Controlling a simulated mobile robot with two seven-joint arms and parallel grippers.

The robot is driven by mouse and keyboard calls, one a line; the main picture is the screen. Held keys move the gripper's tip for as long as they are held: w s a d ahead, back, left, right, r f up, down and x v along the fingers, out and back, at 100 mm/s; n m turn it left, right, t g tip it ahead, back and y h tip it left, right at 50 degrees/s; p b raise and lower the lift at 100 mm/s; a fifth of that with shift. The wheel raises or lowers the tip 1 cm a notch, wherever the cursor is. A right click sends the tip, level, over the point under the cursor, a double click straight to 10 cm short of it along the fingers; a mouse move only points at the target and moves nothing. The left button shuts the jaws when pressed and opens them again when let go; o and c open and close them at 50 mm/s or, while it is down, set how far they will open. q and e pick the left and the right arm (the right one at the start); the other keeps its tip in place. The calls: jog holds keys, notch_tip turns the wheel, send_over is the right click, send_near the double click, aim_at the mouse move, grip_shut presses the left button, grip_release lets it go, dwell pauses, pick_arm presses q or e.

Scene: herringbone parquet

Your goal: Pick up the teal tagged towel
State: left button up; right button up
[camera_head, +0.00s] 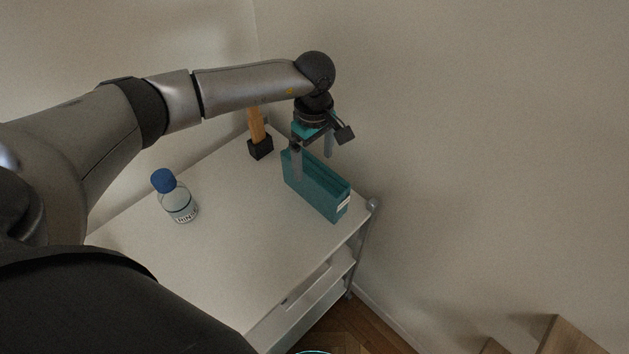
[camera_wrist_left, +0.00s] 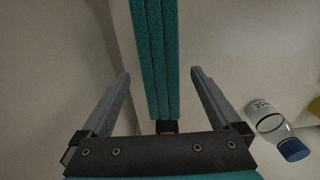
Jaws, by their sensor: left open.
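The teal towel (camera_head: 317,188) stands folded on the white cart top near its right edge, with a small white tag on its near end. My left gripper (camera_head: 313,166) is above the towel's far part, pointing down, with one finger on each side of it. In the left wrist view the folded towel (camera_wrist_left: 154,55) runs between the two open fingers of the gripper (camera_wrist_left: 158,85), with a gap on both sides. My right gripper is in neither view.
A bottle with a blue cap (camera_head: 177,197) stands on the cart top (camera_head: 240,240) left of the towel. A wooden-handled tool with a black head (camera_head: 259,147) stands behind, near the wall. Walls close off the back and right. The cart top's front middle is clear.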

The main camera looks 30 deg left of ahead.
pick_arm(q)
notch_tip(320, 180, down, 9)
jog(key=shift+s+d+r, duration=0.1)
jog(key=shift+d+r, duration=0.05)
dwell(0.4)
grip_shut()
dwell(0.6)
